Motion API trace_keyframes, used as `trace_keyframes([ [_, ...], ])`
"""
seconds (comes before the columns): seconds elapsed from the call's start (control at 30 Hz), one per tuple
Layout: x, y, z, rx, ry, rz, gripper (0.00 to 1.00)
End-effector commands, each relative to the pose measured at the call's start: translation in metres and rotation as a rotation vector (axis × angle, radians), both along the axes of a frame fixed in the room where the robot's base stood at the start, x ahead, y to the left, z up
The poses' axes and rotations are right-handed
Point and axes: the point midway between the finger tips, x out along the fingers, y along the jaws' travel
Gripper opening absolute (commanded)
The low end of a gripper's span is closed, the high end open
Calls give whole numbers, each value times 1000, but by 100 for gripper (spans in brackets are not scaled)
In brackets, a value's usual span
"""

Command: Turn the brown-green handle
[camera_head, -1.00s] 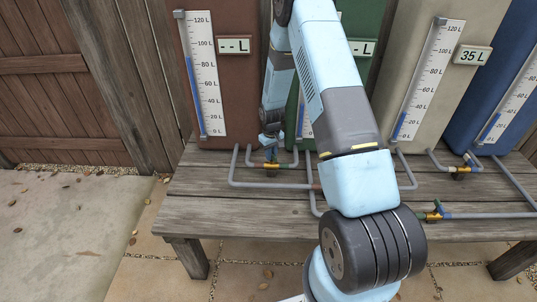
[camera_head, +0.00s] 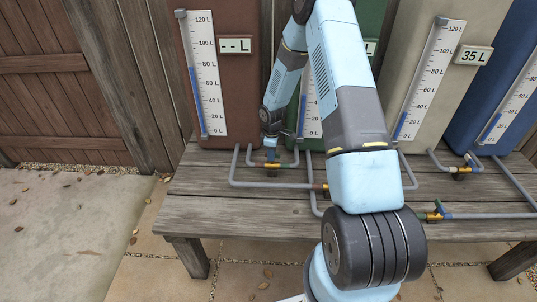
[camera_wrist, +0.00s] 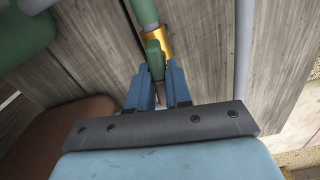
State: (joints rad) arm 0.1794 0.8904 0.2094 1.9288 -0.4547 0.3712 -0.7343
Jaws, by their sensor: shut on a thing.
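The brown-green handle (camera_wrist: 154,58) sits on a brass valve (camera_wrist: 165,44) in the wrist view, green toward the valve with a brown part toward my gripper. My gripper (camera_wrist: 158,88) has its two blue fingers close together on either side of the handle's end, shut on it. In the head view my gripper (camera_head: 270,153) reaches down to the valve (camera_head: 271,166) on the pipe between the brown tank (camera_head: 240,85) and the green tank (camera_head: 365,25). The handle itself is mostly hidden there by the gripper.
Other brass valves, one with a green and blue handle (camera_head: 438,213) and one before the beige tank (camera_head: 461,170), sit on grey pipes over the wooden bench (camera_head: 240,215). A blue tank (camera_head: 500,100) stands at the right. Open paving (camera_head: 70,230) lies at the left.

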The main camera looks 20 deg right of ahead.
Motion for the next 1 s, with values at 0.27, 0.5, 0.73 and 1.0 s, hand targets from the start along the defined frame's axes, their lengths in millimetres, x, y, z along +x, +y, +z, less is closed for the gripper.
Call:
trace_keyframes([
  [0.27, 6, -8, 3, -6, -14, 56, 0],
  [0.5, 6, -10, 3, -7, -13, 64, 0],
  [0.73, 6, -10, 3, -9, -14, 63, 22],
  [1.0, 4, -6, 2, -5, -9, 67, 42],
])
